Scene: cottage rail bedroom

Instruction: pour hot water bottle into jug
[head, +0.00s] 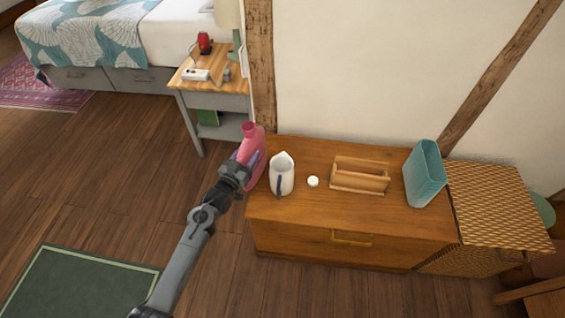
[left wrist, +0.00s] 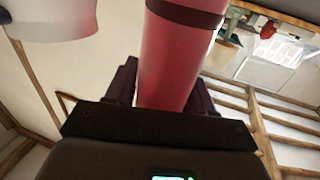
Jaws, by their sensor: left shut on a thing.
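The pink hot water bottle (head: 249,146) is upright at the left end of the wooden chest. My left gripper (head: 243,164) is shut on it. In the left wrist view the bottle (left wrist: 178,55) stands between the dark fingers (left wrist: 165,88). The white jug (head: 281,176) stands upright on the chest just right of the bottle, its dark handle toward the front. A pale rounded shape at the top left of the left wrist view looks like the jug (left wrist: 55,18). I cannot tell whether the bottle touches the chest. My right gripper is not in view.
A small white round thing (head: 313,182), a wooden caddy (head: 359,176) and a teal bin-like container (head: 425,174) stand to the right on the chest (head: 310,215). A woven hamper (head: 497,205) adjoins it. A nightstand (head: 213,100) stands behind left.

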